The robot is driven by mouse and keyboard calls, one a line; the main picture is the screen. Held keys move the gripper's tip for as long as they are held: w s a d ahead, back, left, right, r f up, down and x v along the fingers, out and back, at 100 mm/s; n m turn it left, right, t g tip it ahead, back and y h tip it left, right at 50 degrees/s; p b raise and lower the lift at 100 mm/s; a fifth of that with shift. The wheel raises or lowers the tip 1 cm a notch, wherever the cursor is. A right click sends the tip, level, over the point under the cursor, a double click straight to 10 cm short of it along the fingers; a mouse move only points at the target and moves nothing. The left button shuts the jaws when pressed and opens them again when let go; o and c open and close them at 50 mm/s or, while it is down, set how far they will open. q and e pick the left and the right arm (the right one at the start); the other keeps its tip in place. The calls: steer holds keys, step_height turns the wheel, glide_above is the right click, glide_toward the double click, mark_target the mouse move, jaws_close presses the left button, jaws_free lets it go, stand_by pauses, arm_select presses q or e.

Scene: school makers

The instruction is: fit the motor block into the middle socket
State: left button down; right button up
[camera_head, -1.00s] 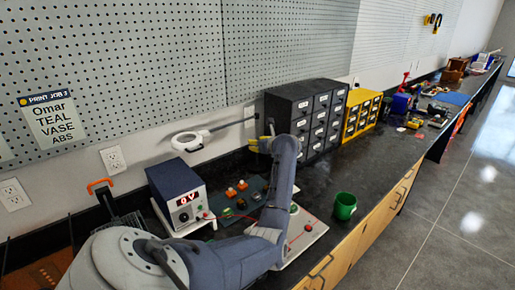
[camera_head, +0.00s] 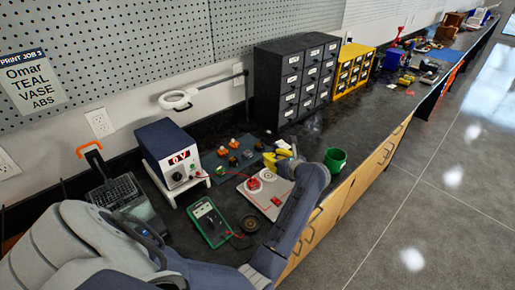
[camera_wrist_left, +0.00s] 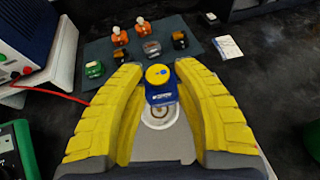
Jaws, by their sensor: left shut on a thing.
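The motor block seems to be the blue block with a round yellow top and printed label (camera_wrist_left: 161,97). It sits between the yellow fingers of my left gripper (camera_wrist_left: 158,68); that gripper (camera_head: 283,152) is shut on it. In the head view the block cannot be made out clearly. A pale socket board (camera_head: 250,192) lies below and beside the gripper, with red parts on it. In the wrist view a round pale socket (camera_wrist_left: 160,116) shows just below the block, which appears above it. My fingers hide much of the board. My right gripper is not in view.
A grey-blue mat (camera_wrist_left: 195,32) holds several small blocks, orange, green and dark. A power supply (camera_head: 172,155) with a red wire and a green meter (camera_head: 209,221) stand left. A green cup (camera_head: 335,159) is close right of my gripper. Drawer cabinets (camera_head: 297,80) stand behind.

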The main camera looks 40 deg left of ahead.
mark_target(270, 176)
arm_select(q)
steer(key=shift+s+a+r+g, duration=0.2)
steer(key=shift+s+r+g, duration=0.1)
steer(key=shift+s+r, duration=0.1)
steer(key=shift+s+a+f+n, duration=0.1)
steer(key=shift+s+a+n, duration=0.1)
steer(key=shift+n, duration=0.1)
steer(key=shift+f, duration=2.9)
steer(key=shift+d+f, duration=0.1)
steer(key=shift+f, duration=0.55)
steer(key=c, duration=1.3)
jaws_free()
steer(key=shift+o, duration=0.2)
